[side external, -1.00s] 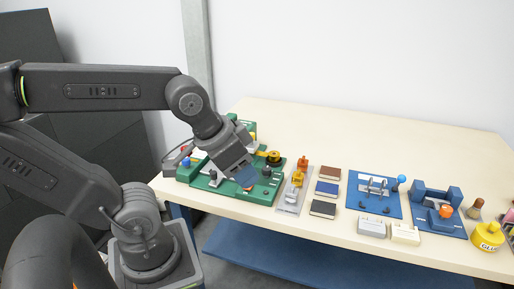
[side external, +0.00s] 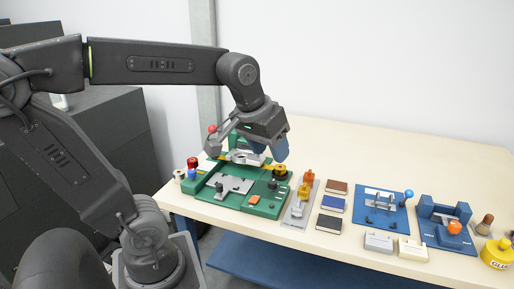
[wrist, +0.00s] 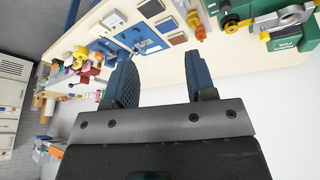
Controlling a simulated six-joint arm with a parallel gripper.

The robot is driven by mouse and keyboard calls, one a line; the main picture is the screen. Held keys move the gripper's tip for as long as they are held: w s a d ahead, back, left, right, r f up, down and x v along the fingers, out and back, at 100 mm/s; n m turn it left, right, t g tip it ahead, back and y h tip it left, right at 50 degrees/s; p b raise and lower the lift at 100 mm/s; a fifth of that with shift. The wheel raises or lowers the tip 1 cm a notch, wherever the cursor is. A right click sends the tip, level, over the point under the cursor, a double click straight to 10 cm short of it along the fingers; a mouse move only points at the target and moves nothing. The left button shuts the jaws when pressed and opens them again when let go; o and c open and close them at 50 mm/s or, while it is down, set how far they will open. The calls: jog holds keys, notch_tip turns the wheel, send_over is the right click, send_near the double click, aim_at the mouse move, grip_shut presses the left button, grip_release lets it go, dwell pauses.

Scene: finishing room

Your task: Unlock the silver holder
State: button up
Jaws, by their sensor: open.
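A green fixture (side external: 262,210) stands at the left of the table, with a flat silver plate (side external: 235,184) on its front part and a black knob. A silver part (wrist: 293,15) with a rounded end sits on the green fixture in the wrist view; I cannot tell for certain which silver piece is the holder. My gripper (side external: 274,150) is above the back of the green fixture, apart from the plate, and hides some of what lies behind it. In the wrist view my gripper (wrist: 160,78) is open, with nothing between its blue fingers.
A grey plate with orange clamps (side external: 302,198) stands right of the fixture, followed by small coloured blocks (side external: 333,204), a blue fixture (side external: 391,218), a blue vise (side external: 432,213) and a yellow glue bottle (side external: 497,252). The back of the table is clear.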

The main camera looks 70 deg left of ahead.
jog(key=w+a+n+g, duration=0.1)
jog(key=w+a+n, duration=0.3)
jog(key=a, duration=0.4)
jog(key=w+a+f+n+g, duration=0.1)
jog(key=w+a+n, duration=0.35)
jog(key=a, duration=0.35)
jog(key=w+a+n+g, duration=0.1)
jog(key=w+a+n, duration=0.3)
jog(key=a, duration=0.4)
jog(key=a+f+n+g, duration=0.1)
jog(key=a+f+n, duration=0.4)
jog(key=a, duration=0.5)
jog(key=shift+m+h, duration=0.25)
jog(key=shift+h, duration=0.15)
jog(key=f, duration=1.3)
jog(key=shift+w+d+f, duration=0.1)
jog(key=shift+w+d, duration=0.05)
jog(key=shift+d, duration=0.05)
jog(key=shift+c, duration=0.4)
jog(key=c, duration=0.9)
jog(key=shift+o, duration=0.2)
